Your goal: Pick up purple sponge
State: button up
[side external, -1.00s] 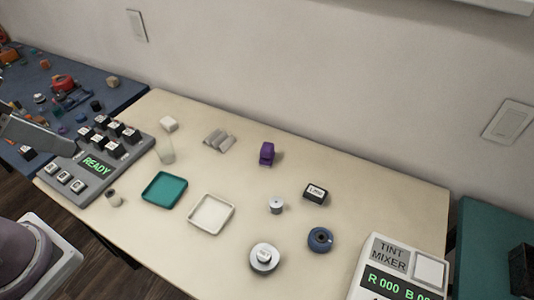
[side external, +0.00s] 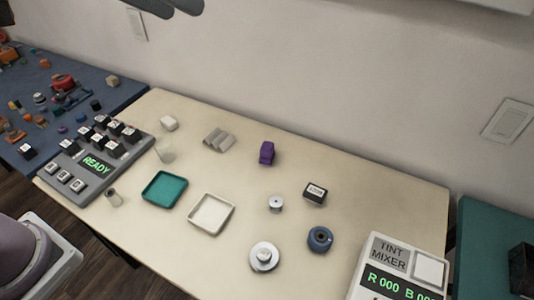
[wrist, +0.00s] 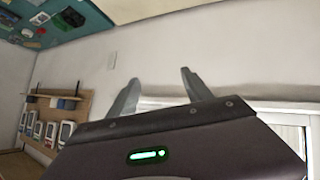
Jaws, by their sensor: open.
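The purple sponge (side external: 267,153) is a small dark purple block on the cream table, toward its back edge and right of a ribbed grey piece. My gripper (wrist: 160,90) shows in the wrist view with its two grey fingers apart and nothing between them. In that view it faces the wall and a shelf, and the sponge is not visible. In the side view only a dark grey part of my arm shows at the top left edge, high above the table and well away from the sponge.
A teal tray (side external: 164,190) and a white tray (side external: 211,214) lie in front of the sponge. A keypad unit (side external: 95,160) is at left. Bare table surrounds the sponge.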

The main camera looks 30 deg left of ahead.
jog(key=w+d+t, duration=0.1)
jog(key=w+d, duration=0.1)
jog(key=w, duration=0.4)
jog(key=n+t+y, duration=0.3)
jog(key=n+y, duration=0.1)
jog(key=y, duration=0.4)
send_over(266, 150)
jog(key=s, duration=0.2)
notch_tip(266, 150, down, 11)
jog(key=f, duration=3.5)
jog(key=shift+w+d+f, duration=0.1)
jog(key=shift+d, duration=0.15)
jog(key=x, duration=0.3)
jog(key=f+x, duration=0.1)
jog(key=x, duration=0.2)
jog(key=shift+a, duration=0.1)
jog(key=shift+w+f, duration=0.1)
jog(key=shift+w, duration=0.25)
grip_shut()
